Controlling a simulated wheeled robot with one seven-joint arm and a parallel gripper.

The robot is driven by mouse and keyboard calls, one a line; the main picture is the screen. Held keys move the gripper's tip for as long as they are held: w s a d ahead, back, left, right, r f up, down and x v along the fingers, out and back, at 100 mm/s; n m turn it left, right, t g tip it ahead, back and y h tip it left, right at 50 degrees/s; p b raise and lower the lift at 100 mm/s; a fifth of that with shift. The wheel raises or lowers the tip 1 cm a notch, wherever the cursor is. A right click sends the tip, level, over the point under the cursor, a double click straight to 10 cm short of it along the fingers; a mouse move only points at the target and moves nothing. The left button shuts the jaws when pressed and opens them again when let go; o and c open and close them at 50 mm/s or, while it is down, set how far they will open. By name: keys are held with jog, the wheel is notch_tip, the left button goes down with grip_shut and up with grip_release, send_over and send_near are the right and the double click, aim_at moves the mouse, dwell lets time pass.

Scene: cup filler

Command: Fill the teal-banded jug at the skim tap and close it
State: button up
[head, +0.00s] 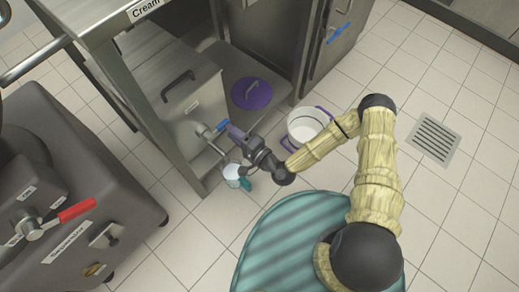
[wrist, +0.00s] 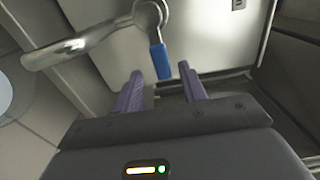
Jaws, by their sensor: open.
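The jug (head: 233,173) stands on the floor below the tap, with a pale inside and a teal band and handle on its right side. I cannot tell its fill level. The metal tap (head: 204,132) sticks out from the steel tank and has a blue lever (head: 222,127). In the wrist view the lever (wrist: 160,62) points down from the bent metal pipe (wrist: 85,42). My gripper (head: 231,130) is at the lever. Its purple fingers (wrist: 164,82) are apart, with the lever showing between their tips; contact is not visible.
A purple-rimmed white bucket (head: 305,123) stands right of my gripper, and a purple lid (head: 251,93) lies behind. A steel frame post (head: 155,125) is left of the tank. A machine with a red lever (head: 77,210) fills the left. Floor is clear at right.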

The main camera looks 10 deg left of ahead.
jog(key=p+v, duration=0.3)
jog(key=v, duration=0.9)
jog(key=shift+d+p, duration=0.15)
jog(key=shift+p, duration=0.25)
